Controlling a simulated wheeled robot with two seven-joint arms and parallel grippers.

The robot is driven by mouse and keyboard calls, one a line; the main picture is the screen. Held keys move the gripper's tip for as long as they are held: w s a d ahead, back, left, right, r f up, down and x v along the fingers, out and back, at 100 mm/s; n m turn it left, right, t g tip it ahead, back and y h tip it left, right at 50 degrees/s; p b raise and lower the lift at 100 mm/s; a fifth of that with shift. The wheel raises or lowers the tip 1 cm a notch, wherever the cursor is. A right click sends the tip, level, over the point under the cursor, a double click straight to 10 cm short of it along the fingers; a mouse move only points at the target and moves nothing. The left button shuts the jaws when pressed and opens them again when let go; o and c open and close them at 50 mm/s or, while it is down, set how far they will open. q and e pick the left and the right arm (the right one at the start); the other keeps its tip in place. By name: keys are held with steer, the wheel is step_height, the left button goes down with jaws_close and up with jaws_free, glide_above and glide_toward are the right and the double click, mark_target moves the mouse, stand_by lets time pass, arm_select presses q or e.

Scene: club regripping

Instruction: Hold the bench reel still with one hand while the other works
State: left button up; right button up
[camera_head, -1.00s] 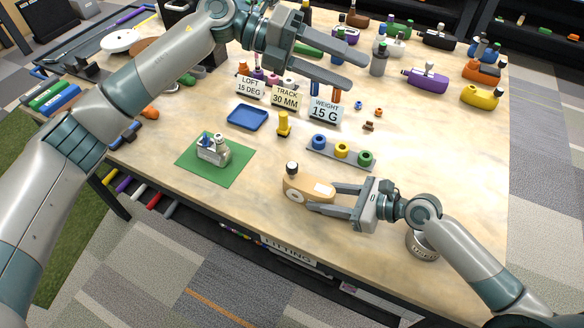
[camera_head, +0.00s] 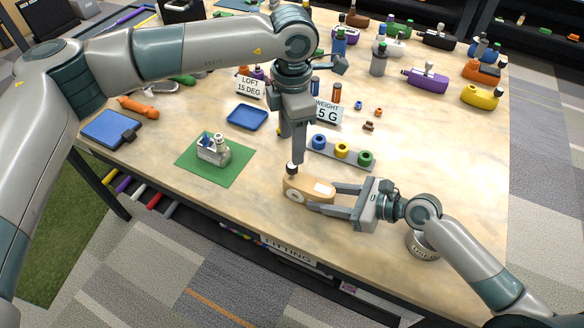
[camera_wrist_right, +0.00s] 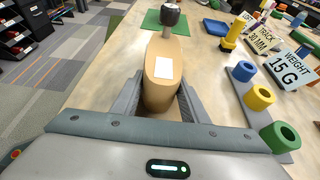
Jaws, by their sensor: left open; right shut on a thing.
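The bench reel (camera_head: 297,186) is a tan rounded block with a white label and a pale disc on its near side. It lies on the table near the front edge. A dark knob (camera_head: 291,168) stands up at its left end. My right gripper (camera_head: 336,198) is shut on the reel's right end; the right wrist view shows the tan body (camera_wrist_right: 161,88) between its fingers. My left gripper (camera_head: 294,154) points down just above the knob, open. I cannot tell whether its fingers touch the knob.
A grey strip with blue, yellow and green rings (camera_head: 342,150) lies behind the reel. A green mat (camera_head: 232,173) with a small grey device is to the left. A blue tray (camera_head: 247,117) and sign cards (camera_head: 329,110) stand behind. A round metal tin (camera_head: 425,246) sits near my right forearm.

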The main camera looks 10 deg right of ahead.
mark_target(292, 168)
arm_select(q)
steer(key=shift+f, duration=0.15)
steer(key=shift+f, duration=4.85)
steer(key=c, duration=1.1)
